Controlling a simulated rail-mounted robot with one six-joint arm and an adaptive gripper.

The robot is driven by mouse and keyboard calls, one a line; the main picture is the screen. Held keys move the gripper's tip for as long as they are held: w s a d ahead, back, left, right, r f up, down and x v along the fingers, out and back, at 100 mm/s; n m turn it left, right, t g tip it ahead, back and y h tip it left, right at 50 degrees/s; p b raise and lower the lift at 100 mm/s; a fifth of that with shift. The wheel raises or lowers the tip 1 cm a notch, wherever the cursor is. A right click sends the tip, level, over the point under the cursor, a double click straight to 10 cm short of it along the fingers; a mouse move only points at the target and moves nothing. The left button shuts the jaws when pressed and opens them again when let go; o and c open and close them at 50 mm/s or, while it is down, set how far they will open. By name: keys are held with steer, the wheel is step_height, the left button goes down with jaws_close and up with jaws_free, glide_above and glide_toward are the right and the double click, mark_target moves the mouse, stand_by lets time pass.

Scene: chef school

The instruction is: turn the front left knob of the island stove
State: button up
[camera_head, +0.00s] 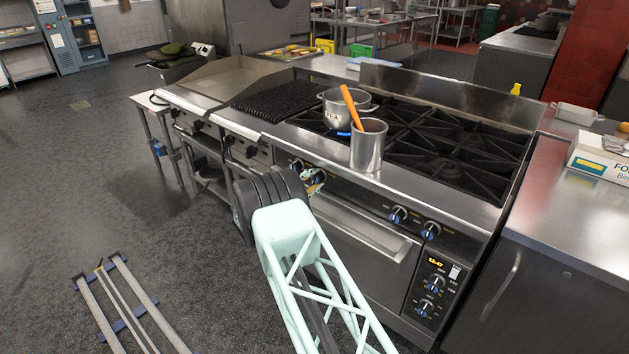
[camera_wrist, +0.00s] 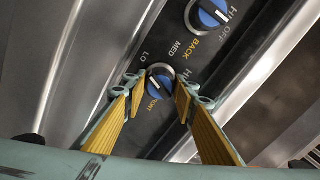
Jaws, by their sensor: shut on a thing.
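My gripper (camera_wrist: 160,86) is closed around a blue-and-black knob (camera_wrist: 159,80) on the stove's front panel, one yellow-padded finger on each side. The lettering below the knob is partly covered; "ONT" shows, and "LO" is printed beside it. A second blue knob (camera_wrist: 208,15), marked "BACK", sits just above in the wrist view and is untouched. In the head view my gripper (camera_head: 314,182) is at the left part of the panel of the island stove (camera_head: 450,205); my arm hides much of that area.
A steel pot (camera_head: 334,112) stands on the stove with a blue flame beside it. A metal container (camera_head: 368,150) with an orange utensil (camera_head: 350,105) stands at the front edge, above the panel. More knobs (camera_head: 398,214) lie to the right. Open floor lies at left.

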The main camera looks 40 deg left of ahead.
steer(key=o, duration=0.9)
steer(key=shift+s, duration=0.15)
steer(key=shift+s, duration=5.8)
steer(key=shift+d+r, duration=0.1)
